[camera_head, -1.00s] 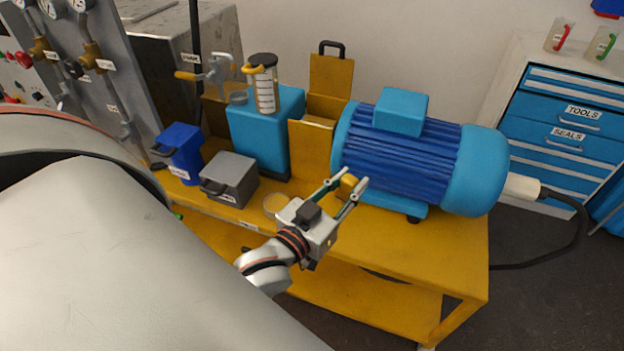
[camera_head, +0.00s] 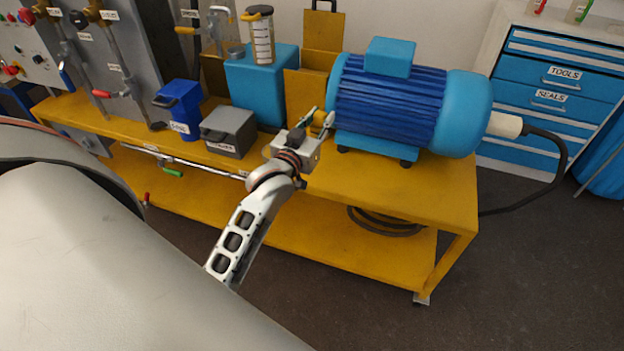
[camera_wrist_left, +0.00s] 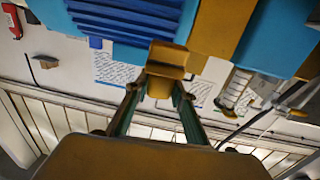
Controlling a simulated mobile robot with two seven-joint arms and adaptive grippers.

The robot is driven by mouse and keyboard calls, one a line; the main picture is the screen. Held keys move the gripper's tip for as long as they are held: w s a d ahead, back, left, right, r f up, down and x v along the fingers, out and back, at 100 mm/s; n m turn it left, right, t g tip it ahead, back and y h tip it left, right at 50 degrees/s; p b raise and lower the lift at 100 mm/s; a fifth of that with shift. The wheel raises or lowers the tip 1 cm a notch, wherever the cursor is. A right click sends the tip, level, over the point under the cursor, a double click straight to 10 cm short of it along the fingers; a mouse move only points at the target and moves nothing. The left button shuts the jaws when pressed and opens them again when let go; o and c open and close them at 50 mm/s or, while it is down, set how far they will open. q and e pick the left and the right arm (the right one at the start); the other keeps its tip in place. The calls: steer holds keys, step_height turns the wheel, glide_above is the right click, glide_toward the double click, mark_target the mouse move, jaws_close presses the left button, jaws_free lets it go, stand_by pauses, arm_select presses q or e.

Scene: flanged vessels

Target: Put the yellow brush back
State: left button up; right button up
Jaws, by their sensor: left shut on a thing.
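My left gripper (camera_head: 318,124) is at the left end of the blue motor, above the yellow bench top. It is shut on the yellow brush (camera_head: 320,118), which shows only as a small yellow block at the fingertips. In the left wrist view the block of the brush (camera_wrist_left: 166,58) sits between the two green-edged fingers of the left gripper (camera_wrist_left: 163,85). No bristles can be made out. My right gripper is not in view.
The blue motor (camera_head: 385,105) stands right of the gripper on the yellow bench (camera_head: 430,195). A grey box (camera_head: 229,130), a blue bin (camera_head: 180,110) and a blue block (camera_head: 262,85) stand to the left. Yellow upright panels (camera_head: 304,95) are behind the gripper. Bench room in front of the motor is clear.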

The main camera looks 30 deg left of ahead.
arm_select(q)
steer(key=w+a+f+y+b, duration=0.1)
steer(key=w+a+f+b, duration=0.1)
steer(key=w+a, duration=0.4)
steer(key=shift+n+y, duration=0.3)
steer(key=shift+n, duration=0.1)
steer(key=f+b, duration=0.2)
steer(key=f, duration=0.4)
steer(key=f+b, duration=0.2)
steer(key=f, duration=0.5)
steer(key=f+b, duration=0.2)
steer(key=f, duration=0.4)
steer(key=shift+w+a+f, duration=0.1)
steer(key=shift+a+f, duration=0.2)
steer(key=shift+a, duration=0.05)
steer(key=shift+f, duration=0.4)
steer(key=shift+r, duration=0.2)
steer(key=shift+f, duration=0.1)
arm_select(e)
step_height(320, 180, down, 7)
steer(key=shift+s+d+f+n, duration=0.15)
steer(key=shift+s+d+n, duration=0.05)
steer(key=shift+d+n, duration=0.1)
arm_select(q)
steer(key=o, duration=1.1)
steer(key=shift+f, duration=0.1)
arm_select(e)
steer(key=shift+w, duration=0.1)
